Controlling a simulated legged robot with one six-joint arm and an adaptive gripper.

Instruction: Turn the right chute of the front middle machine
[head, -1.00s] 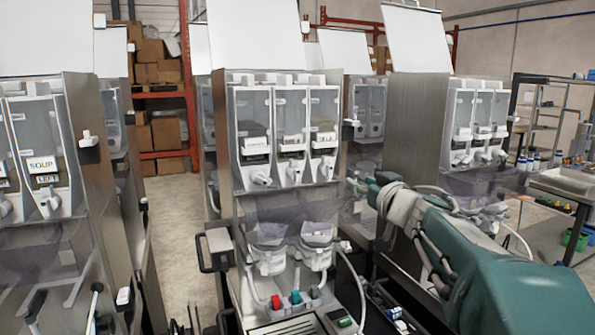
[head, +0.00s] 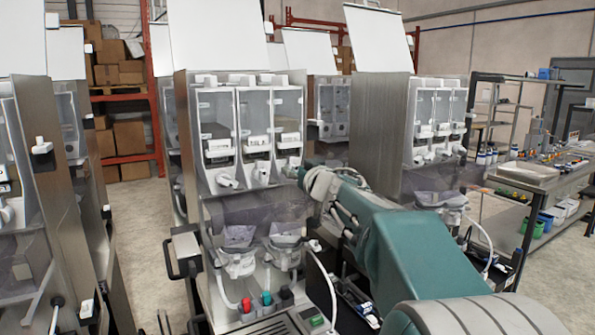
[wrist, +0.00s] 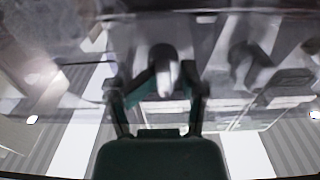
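The front middle machine (head: 190,130) stands at the centre of the head view, with three clear hoppers. Below them are white chutes: the left chute (head: 227,181), the middle chute (head: 261,172) and the right chute (head: 291,168). My gripper (head: 304,174) is at the right chute, just to its right in the picture and partly overlapping it. In the wrist view my gripper (wrist: 160,88) has its two fingers apart, with a pale chute nozzle (wrist: 164,76) between the tips. I cannot tell whether the fingers touch it.
Cups (head: 238,262) hang below the chutes, over red and teal knobs. A black handle (head: 183,255) sticks out at the machine's left side. Another dispenser (head: 378,130) stands behind to the right, and one (head: 40,190) stands at the left. A workbench (head: 540,175) is at the far right.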

